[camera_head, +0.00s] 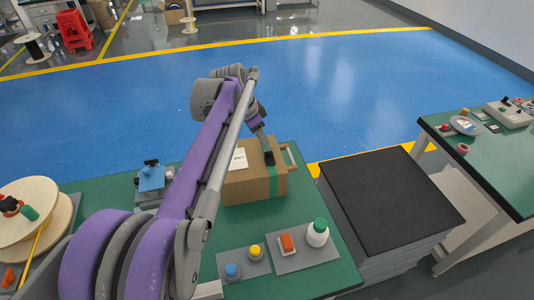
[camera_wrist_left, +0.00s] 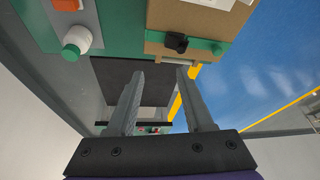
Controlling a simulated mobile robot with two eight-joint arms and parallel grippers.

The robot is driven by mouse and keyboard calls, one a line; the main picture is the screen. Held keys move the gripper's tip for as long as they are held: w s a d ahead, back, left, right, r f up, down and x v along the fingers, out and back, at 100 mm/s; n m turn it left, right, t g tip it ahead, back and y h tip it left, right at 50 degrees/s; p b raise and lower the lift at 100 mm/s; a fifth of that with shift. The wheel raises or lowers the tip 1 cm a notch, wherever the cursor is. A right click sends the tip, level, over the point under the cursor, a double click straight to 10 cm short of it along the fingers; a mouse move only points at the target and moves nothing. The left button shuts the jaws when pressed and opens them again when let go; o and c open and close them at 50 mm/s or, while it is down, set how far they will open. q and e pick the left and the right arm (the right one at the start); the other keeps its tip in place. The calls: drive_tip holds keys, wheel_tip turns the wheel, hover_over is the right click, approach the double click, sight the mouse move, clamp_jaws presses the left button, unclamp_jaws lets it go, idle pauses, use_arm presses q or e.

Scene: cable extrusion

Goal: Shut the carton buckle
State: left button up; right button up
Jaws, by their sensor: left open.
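The brown carton (camera_head: 245,187) stands on the green table in the head view, with a white label on top and a green strip on its side. A pale handle-like piece (camera_head: 289,155) projects at its right end. In the left wrist view the carton (camera_wrist_left: 205,22) is at the top, with a small black part (camera_wrist_left: 176,43), possibly the buckle, near its edge. My left gripper (camera_head: 267,154) is at the carton's top right in the head view. Its two fingers (camera_wrist_left: 160,76) are apart and empty in the wrist view. Whether the buckle is closed is unclear. My right gripper is not in view.
A white bottle with a green cap (camera_head: 317,234), an orange block (camera_head: 287,243) and yellow and blue knobs sit on grey plates in front of the carton. A black-topped stack (camera_head: 388,196) stands to the right. A blue device (camera_head: 151,179) is left of the carton.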

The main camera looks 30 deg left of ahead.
use_arm(q)
approach(267, 156)
drive_tip(key=shift+m, duration=0.4)
drive_tip(key=x, duration=0.3)
drive_tip(key=b+x, duration=0.1)
drive_tip(key=x, duration=0.2)
drive_tip(key=shift+w+d+f, duration=0.2)
drive_tip(key=shift+w+d, duration=0.05)
drive_tip(key=shift+w, duration=0.3)
